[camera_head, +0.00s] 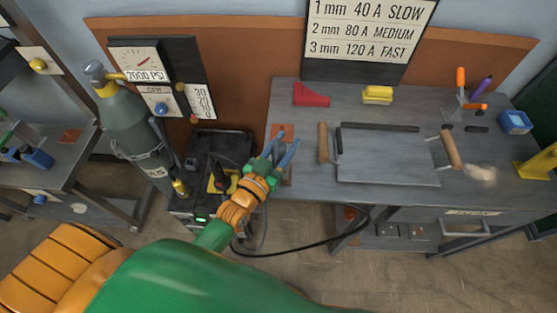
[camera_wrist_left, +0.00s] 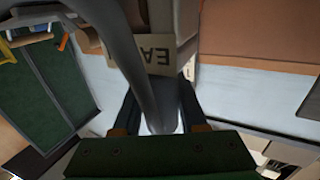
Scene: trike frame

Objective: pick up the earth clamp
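My left gripper (camera_head: 279,146) is over the left end of the grey workbench (camera_head: 300,180). Its two blue fingers stand apart. In the wrist view the fingers (camera_wrist_left: 160,108) also show apart, with a thick grey curved piece (camera_wrist_left: 140,65) between them. This piece looks like part of the earth clamp or its cable; I cannot tell which, nor whether the fingers touch it. A label reading "EA" (camera_wrist_left: 150,55) shows upside down just beyond. In the head view the gripper hides most of this spot. My right gripper is not in view.
A black welding machine (camera_head: 208,170) and a gas cylinder (camera_head: 135,130) stand left of the bench. A black cable (camera_head: 310,247) loops low in front. On the bench are a plate (camera_head: 385,160), a red block (camera_head: 311,95), a yellow block (camera_head: 377,95) and several tools.

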